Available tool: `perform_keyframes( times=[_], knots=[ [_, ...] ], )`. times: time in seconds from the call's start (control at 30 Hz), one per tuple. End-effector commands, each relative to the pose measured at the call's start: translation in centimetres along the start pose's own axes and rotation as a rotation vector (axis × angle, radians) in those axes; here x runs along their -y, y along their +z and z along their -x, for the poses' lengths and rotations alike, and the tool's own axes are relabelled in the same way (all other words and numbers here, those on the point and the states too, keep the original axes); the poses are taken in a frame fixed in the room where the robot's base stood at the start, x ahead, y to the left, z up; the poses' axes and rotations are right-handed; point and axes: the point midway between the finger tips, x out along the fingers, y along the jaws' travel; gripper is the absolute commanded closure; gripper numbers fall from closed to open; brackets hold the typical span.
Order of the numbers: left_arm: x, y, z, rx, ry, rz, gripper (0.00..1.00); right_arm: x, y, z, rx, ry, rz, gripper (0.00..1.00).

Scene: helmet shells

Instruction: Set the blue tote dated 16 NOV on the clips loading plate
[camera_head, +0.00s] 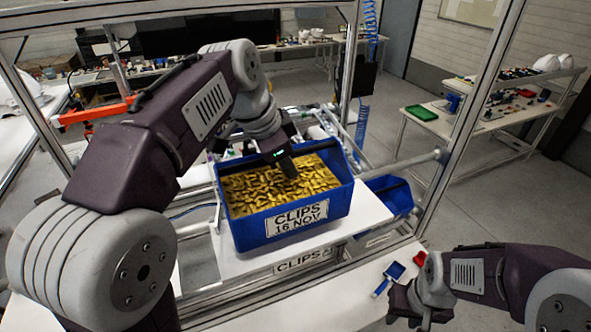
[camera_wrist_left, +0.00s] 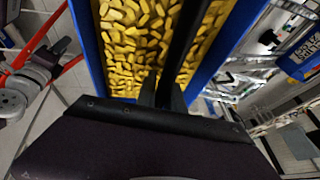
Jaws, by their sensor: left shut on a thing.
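The blue tote (camera_head: 250,228) is full of yellow clips, and its front label (camera_head: 297,217) reads CLIPS 16 NOV. It stands out level over a white plate (camera_head: 350,225), whose front edge carries a CLIPS label (camera_head: 302,261). I cannot tell whether the tote's base touches the plate. My left gripper (camera_head: 281,160) is shut on the tote's dark bar above the clips; the wrist view shows the fingers (camera_wrist_left: 163,90) on this bar (camera_wrist_left: 183,45). My right gripper (camera_head: 408,303) is low at the right, away from the tote; its jaw opening is unclear.
Another blue tote (camera_head: 388,197) sits lower, behind and right of the plate. A small blue item (camera_head: 394,272) and a red item (camera_head: 419,258) lie on the white surface in front. Metal frame posts (camera_head: 470,110) stand close on the right. A side table (camera_head: 455,125) holds a green tray.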

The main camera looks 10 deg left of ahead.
Motion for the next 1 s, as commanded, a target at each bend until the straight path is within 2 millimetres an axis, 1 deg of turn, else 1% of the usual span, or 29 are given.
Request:
perform_keyframes(
  times=[0.03, 0.1, 0.2, 0.33, 0.5, 1.0],
  knots=[
    [0.0, 0.4, -1.0, 0.0, 0.0, 0.0, 1.0, 0.0, 0.1, -1.0, -0.001, 0.0, 0.0, 0.64],
    [-0.3, 0.9, -2.1, -0.001, -0.001, -0.001, 1.0, 0.0, 0.2, -2.1, 0.0, 0.0, 0.0, 0.64],
    [-0.6, 1.3, -3.1, -0.001, -0.001, -0.001, 1.0, -0.1, 0.3, -3.1, 0.0, 0.0, 0.0, 0.64],
    [-0.8, 1.7, -4.1, -0.002, -0.001, -0.001, 1.0, -0.1, 0.4, -4.0, 0.0, 0.0, 0.0, 0.64],
    [-0.9, 1.8, -4.5, -0.002, -0.002, -0.001, 1.0, -0.1, 0.5, -4.4, 0.0, 0.0, 0.0, 0.64],
    [-0.9, 1.9, -4.7, -0.001, -0.001, 0.0, 1.0, -0.1, 0.5, -4.5, 0.0, 0.0, 0.0, 0.64]
  ],
)
